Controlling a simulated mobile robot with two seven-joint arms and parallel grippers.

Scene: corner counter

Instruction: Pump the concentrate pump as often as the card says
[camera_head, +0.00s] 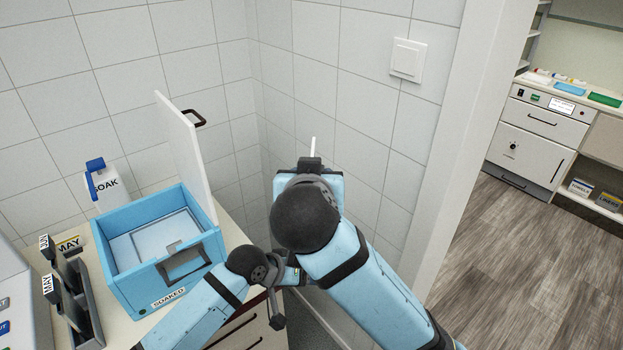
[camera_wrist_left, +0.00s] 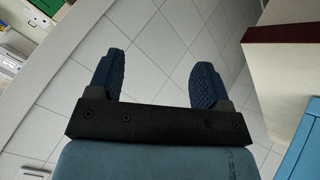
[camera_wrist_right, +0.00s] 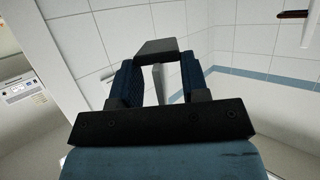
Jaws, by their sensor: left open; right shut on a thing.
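The white bottle (camera_head: 112,194) labelled SOAK, with a blue pump head (camera_head: 95,164), stands at the back left of the counter behind the blue box. No gripper touches it. My right gripper (camera_wrist_right: 157,85) is shut on a dark grey piece (camera_wrist_right: 157,47) with a thin pale part. In the head view a thin white upright piece (camera_head: 313,147) shows above my right wrist, which hides most of that gripper. I cannot tell whether this is the card; no pump count is readable. My left gripper (camera_wrist_left: 150,80) is open and empty, mostly hidden in the head view.
A blue box (camera_head: 128,291) labelled SOAKED stands on the counter with its white lid (camera_head: 185,150) raised. Dark holders (camera_head: 80,305) with MAY tags stand left of it. A tiled wall corner is close behind my arms. A doorway opens at the right.

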